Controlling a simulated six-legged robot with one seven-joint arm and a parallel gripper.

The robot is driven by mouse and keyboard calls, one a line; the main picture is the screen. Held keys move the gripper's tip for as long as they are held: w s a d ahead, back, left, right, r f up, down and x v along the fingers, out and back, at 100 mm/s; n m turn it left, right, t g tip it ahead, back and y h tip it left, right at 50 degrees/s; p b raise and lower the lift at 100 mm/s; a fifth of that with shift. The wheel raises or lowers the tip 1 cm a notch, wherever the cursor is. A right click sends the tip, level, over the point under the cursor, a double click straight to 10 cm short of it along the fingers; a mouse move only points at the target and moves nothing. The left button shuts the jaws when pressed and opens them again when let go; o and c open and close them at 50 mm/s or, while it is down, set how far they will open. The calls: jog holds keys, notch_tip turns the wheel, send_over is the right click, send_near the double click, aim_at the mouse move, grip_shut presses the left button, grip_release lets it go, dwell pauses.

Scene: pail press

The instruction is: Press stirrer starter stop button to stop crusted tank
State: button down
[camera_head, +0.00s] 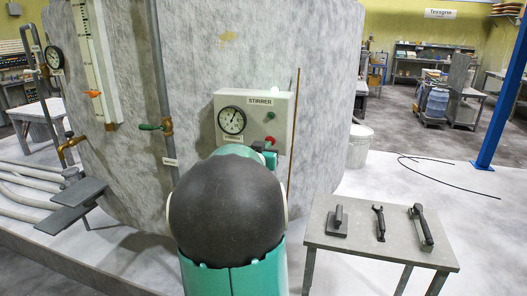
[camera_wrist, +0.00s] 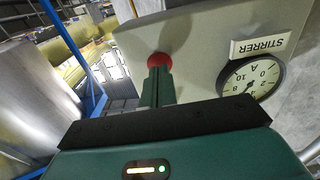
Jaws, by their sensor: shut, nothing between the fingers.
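The stirrer starter is a pale box (camera_head: 252,100) labelled STIRRER, in front of the crusted grey tank (camera_head: 330,60). It bears a round gauge (camera_head: 232,120), a green button (camera_head: 271,115) and, lower down, a red stop button (camera_head: 270,139). My gripper (camera_head: 265,150) is at the box's lower right, mostly hidden behind my arm. In the wrist view, the red button (camera_wrist: 159,60) shows just beyond the tips of my gripper (camera_wrist: 157,73). The fingers are shut together and empty. They overlap the button's near edge; I cannot tell whether they touch it.
A thin brown rod (camera_head: 293,135) stands just right of the box. A valve with a green handle (camera_head: 152,127) is to its left. A small grey table (camera_head: 365,252) with several tools stands at lower right. A white bucket (camera_head: 359,147) stands behind it.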

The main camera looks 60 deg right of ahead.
jog(key=shift+d, duration=0.25)
jog(key=shift+w+d, duration=0.1)
jog(key=shift+d, duration=0.4)
jog(key=a, duration=0.3)
jog(key=s+a, duration=0.1)
jog(key=a, duration=0.1)
jog(key=shift+a, duration=0.25)
dwell(0.4)
dwell(0.7)
